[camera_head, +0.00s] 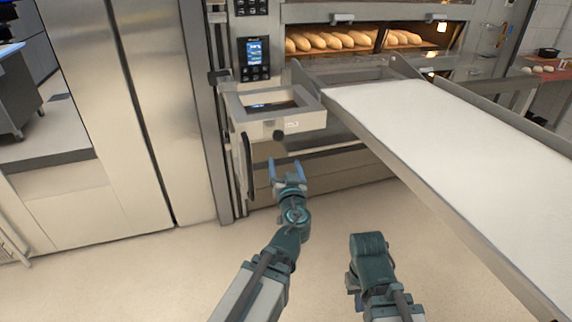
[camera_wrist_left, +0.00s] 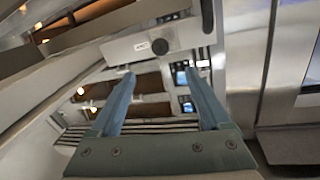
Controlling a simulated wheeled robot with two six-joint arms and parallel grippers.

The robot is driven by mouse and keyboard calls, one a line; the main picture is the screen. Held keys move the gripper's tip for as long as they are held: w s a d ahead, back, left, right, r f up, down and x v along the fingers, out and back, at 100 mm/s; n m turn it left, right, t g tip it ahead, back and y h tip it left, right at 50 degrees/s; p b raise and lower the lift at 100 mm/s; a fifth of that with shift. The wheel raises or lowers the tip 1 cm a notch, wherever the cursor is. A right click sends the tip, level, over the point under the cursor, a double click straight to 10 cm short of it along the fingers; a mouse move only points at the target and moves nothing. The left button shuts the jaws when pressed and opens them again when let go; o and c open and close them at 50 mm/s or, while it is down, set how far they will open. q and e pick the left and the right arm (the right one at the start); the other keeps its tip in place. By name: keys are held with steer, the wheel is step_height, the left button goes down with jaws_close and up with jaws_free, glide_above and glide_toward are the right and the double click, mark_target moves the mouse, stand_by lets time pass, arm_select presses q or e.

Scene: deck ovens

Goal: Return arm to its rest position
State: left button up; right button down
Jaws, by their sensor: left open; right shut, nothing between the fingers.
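My left gripper (camera_head: 287,170) is open and empty in the head view. It is raised in front of the oven, a little below a grey box-shaped unit with a black knob (camera_head: 278,135). The left wrist view shows its two blue fingers (camera_wrist_left: 160,85) spread apart with nothing between them. My right arm (camera_head: 370,262) is folded low at the bottom centre of the head view. Its gripper fingers cannot be made out there.
A long white loading conveyor (camera_head: 440,130) slopes across the right side. Loaves (camera_head: 330,41) lie in the lit oven deck behind. A control panel (camera_head: 256,58) is above the box-shaped unit. Steel doors (camera_head: 120,120) stand at left. The floor (camera_head: 180,275) around my arms is clear.

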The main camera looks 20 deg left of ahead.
arm_select(q)
steer(key=s+d+f+m+g+h, duration=0.15)
steer(key=s+d+f+g, duration=0.25)
steer(key=s+f+g, duration=0.5)
steer(key=s+d+f+m+g+h, duration=0.15)
steer(key=s+d+f+g, duration=0.35)
steer(key=f, duration=0.6)
steer(key=s+d+f+m+g+h, duration=0.25)
steer(key=s+d, duration=0.35)
steer(key=s, duration=0.3)
step_height(320, 180, up, 15)
steer(key=p, duration=1.4)
steer(key=shift+a+f+m, duration=0.15)
steer(key=shift+f+m, duration=0.05)
steer(key=shift+m, duration=0.15)
steer(key=shift+w, duration=0.1)
